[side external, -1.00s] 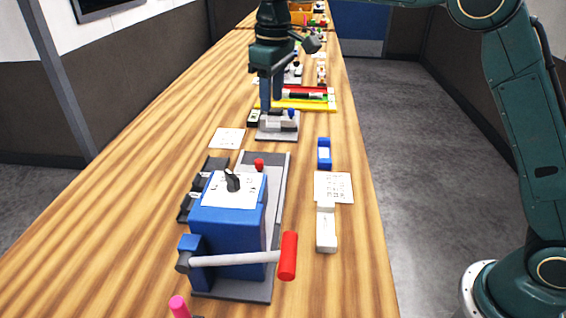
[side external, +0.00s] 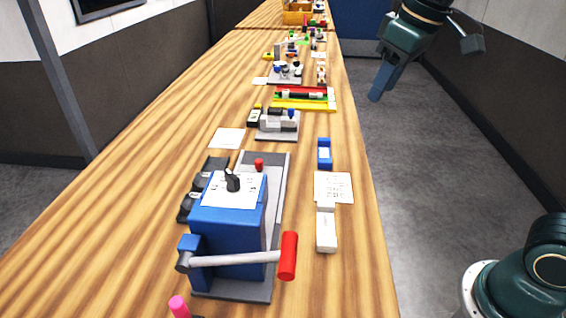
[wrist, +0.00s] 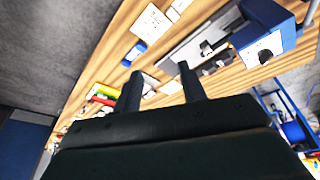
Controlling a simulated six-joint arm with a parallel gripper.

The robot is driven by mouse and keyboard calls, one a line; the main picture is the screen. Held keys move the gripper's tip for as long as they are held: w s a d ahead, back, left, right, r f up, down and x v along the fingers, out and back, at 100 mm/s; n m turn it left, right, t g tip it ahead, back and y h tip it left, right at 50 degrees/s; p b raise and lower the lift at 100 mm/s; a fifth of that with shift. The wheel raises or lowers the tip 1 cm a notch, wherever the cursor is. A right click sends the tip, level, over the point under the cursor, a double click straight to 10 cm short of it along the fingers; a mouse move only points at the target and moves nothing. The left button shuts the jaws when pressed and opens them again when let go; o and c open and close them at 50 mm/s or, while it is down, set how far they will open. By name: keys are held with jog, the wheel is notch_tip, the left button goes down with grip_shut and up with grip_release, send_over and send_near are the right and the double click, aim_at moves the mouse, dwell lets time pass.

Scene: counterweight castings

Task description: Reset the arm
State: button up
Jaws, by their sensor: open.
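My gripper (side external: 380,84) is dark teal and hangs in the air to the right of the table, over the grey floor in the side external view. In the wrist view my gripper (wrist: 159,72) has its two fingers apart with nothing held between them. In the side external view the fingers overlap each other, so the gap does not show there. The wooden table (side external: 120,200) lies to its left, and the gripper is clear of everything on it.
A blue machine (side external: 230,225) with a red-handled lever (side external: 287,256) stands on the near table. The floor (side external: 430,190) on the right is open.

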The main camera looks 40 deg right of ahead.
jog(key=s+d+f+m+t, duration=0.1)
jog(key=s+f, duration=0.2)
jog(key=s, duration=0.4)
jog(key=s+d+f+m+t, duration=0.1)
jog(key=s+f, duration=0.2)
jog(key=s, duration=0.4)
jog(key=shift+s+d+f, duration=0.35)
jog(key=shift+d+f, duration=0.05)
